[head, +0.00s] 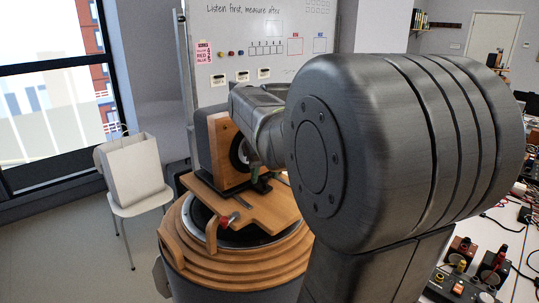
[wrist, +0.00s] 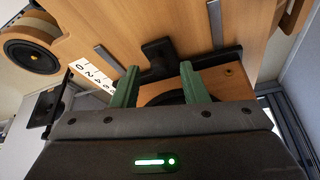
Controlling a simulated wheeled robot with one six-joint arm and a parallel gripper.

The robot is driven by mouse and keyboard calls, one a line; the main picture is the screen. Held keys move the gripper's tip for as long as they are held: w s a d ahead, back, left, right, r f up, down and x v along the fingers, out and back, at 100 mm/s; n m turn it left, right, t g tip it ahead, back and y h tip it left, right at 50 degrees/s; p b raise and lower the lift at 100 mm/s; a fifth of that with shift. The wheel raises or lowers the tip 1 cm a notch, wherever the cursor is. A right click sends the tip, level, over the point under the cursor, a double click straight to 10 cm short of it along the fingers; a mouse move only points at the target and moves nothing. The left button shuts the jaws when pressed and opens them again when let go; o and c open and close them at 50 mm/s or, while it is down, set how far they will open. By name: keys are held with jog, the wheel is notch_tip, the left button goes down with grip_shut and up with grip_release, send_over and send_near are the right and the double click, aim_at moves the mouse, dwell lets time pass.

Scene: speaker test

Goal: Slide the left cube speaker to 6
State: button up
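A wooden cube speaker (head: 221,140) with a dark round driver stands upright on a wooden board (head: 232,209) in the head view. My gripper (head: 262,183) is low beside its front, partly hidden by my arm. In the wrist view my gripper (wrist: 159,68) has its two green fingers well apart. A black T-shaped piece (wrist: 157,50) lies just beyond the fingertips, in line with the gap. A wooden speaker face (wrist: 166,97) with a dark circle shows behind the fingers. A white scale (wrist: 90,75) with 0, 2, 4, 6 is beside the left finger. I cannot tell the speaker's scale reading.
Another round driver (wrist: 31,56) shows at the wrist view's left. A red-tipped part (head: 225,221) hangs at the board's front edge. The board rests on a round stepped wooden stand (head: 240,270). A white chair (head: 140,203) is left; a cluttered bench (head: 515,245) is right.

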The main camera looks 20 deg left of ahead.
jog(key=v, duration=1.2)
jog(key=shift+s+r, duration=0.2)
jog(key=shift+r, duration=0.05)
jog(key=x, duration=1.4)
jog(key=shift+w+a+r, duration=0.1)
jog(key=shift+w+a, duration=0.1)
jog(key=shift+w, duration=0.1)
jog(key=shift+w+a, duration=0.25)
jog(key=shift+a, duration=0.25)
jog(key=shift+d, duration=0.1)
